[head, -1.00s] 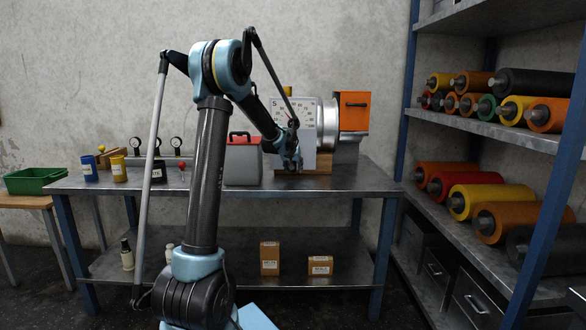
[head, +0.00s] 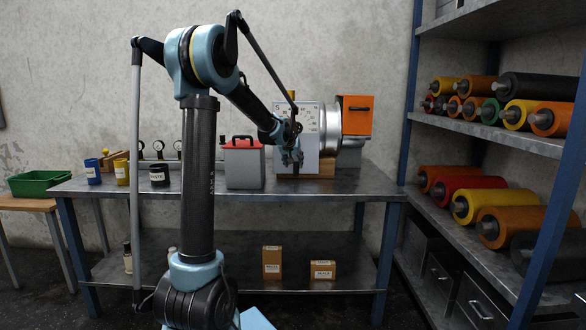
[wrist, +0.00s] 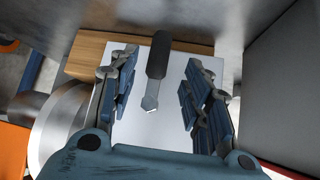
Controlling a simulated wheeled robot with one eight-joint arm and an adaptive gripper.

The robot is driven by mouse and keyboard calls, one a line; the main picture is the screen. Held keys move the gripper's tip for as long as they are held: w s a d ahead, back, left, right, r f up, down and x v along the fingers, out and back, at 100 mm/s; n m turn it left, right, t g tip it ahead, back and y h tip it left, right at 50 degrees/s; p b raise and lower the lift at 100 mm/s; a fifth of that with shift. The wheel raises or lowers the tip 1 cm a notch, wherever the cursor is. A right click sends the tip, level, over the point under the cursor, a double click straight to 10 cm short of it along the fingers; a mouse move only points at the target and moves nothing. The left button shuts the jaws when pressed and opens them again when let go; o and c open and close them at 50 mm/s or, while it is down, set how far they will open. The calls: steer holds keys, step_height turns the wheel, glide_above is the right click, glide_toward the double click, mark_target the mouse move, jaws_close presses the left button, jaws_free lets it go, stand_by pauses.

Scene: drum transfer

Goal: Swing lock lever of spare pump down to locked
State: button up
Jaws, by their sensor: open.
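A white panel marked S (head: 308,118) stands on a wooden block at the back of the bench, with a metal drum beside it. In the wrist view the panel (wrist: 150,130) carries a lever with a black grip (wrist: 158,55) and a flat metal shank. The grip end points toward the wooden block (wrist: 90,50), at the top of that view. My gripper (wrist: 160,80) is open, with one finger on each side of the lever and gaps to both. In the head view my gripper (head: 292,158) is in front of the panel, and the lever is not discernible.
A grey box with a red lid (head: 244,165) stands close left of my gripper. An orange box (head: 357,115) is on the right. Labelled cups (head: 121,172) stand on the left of the bench (head: 215,190). A shelf of rollers (head: 515,203) is at the right.

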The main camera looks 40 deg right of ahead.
steer(key=shift+v, duration=1.75)
